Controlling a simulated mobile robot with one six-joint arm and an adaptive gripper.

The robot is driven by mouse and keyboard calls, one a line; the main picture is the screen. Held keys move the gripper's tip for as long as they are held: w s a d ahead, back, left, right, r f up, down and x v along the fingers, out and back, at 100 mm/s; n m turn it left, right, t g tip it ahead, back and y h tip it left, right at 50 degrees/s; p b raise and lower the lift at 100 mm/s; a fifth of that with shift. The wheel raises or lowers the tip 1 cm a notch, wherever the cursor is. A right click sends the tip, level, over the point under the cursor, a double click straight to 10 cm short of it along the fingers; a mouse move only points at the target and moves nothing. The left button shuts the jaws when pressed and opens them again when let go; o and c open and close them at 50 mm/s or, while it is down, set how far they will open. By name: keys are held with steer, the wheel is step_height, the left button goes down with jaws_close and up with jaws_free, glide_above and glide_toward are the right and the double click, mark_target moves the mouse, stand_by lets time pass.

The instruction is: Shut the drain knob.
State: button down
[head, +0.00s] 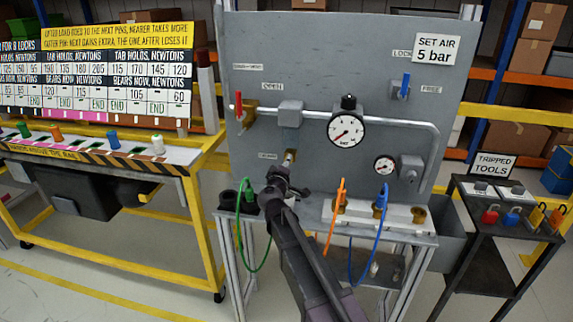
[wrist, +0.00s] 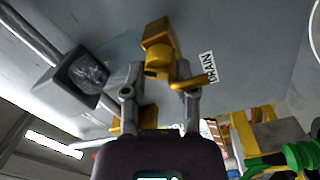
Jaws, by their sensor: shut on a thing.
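The drain knob (wrist: 196,82) is a brass lever beside a small DRAIN label (wrist: 211,67), below a brass valve body (wrist: 157,35). In the wrist view my gripper (wrist: 161,88) has its two grey fingers on either side of the brass part, shut on it. The right finger covers part of the lever.
The grey panel (head: 270,60) carries a pressure gauge (head: 346,129), a smaller gauge (head: 385,165), a red-handled valve (head: 239,104) and a blue lever (head: 405,86). Green (head: 240,240), orange (head: 333,215) and blue (head: 378,235) hoses hang near my arm. A dark cart (head: 490,235) stands right.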

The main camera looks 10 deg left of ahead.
steer(key=shift+w+n+y, duration=0.1)
steer(key=shift+n+y, duration=0.2)
steer(key=shift+n, duration=3.7)
steer(key=shift+c, duration=2)
jaws_free()
steer(key=shift+m, duration=0.5)
